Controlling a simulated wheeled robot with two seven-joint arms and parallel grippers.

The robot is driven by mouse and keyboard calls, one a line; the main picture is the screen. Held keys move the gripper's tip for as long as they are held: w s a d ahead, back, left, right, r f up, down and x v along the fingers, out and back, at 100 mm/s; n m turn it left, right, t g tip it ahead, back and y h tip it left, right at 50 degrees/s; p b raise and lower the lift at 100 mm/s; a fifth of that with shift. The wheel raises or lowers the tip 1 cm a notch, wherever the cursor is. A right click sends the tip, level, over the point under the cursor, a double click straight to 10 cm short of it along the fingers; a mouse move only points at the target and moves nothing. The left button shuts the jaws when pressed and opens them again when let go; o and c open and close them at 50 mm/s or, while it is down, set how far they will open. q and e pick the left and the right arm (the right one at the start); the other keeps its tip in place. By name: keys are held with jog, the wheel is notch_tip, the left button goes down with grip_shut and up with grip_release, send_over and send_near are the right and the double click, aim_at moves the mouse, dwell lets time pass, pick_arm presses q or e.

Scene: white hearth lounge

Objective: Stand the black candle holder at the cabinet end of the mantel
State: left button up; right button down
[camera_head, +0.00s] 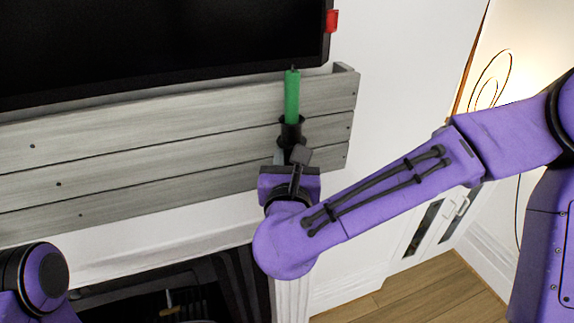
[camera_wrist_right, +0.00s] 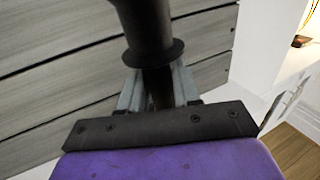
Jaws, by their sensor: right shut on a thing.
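The black candle holder (camera_head: 291,130) carries a green candle (camera_head: 292,97) and stands about upright. My right gripper (camera_head: 289,151) is shut on the holder's lower part, in front of the right part of the grey plank mantel (camera_head: 150,140). In the right wrist view the dark holder (camera_wrist_right: 150,35) rises between the two fingers (camera_wrist_right: 158,92), its flared ring just above them. The candle top reaches about the mantel's upper edge in the picture. The holder's foot is hidden by the gripper. Only part of my left arm shows at lower left; its gripper is out of view.
A black television (camera_head: 150,40) hangs above the mantel, with a red thing (camera_head: 332,20) at its right edge. A white cabinet (camera_head: 435,225) stands low at right, past the mantel's right end. A dark fireplace opening (camera_head: 200,290) lies below. Bare white wall is right of the mantel.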

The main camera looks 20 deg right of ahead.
jog(key=f, duration=0.1)
jog(key=w+f, duration=0.1)
jog(key=f, duration=0.1)
jog(key=w+f+p, duration=0.1)
jog(key=f, duration=0.1)
jog(key=shift+a+f, duration=0.1)
jog(key=shift+w+f, duration=0.1)
jog(key=shift+f, duration=0.1)
jog(key=shift+f+b, duration=0.2)
jog(key=shift+b, duration=0.1)
jog(key=c, duration=0.8)
grip_release()
jog(key=shift+s+r, duration=0.25)
jog(key=b+v, duration=0.3)
jog(key=v, duration=0.8)
jog(key=shift+s+a+f+b, duration=0.1)
jog(key=shift+s+a+b, duration=0.1)
jog(key=shift+s+b, duration=0.15)
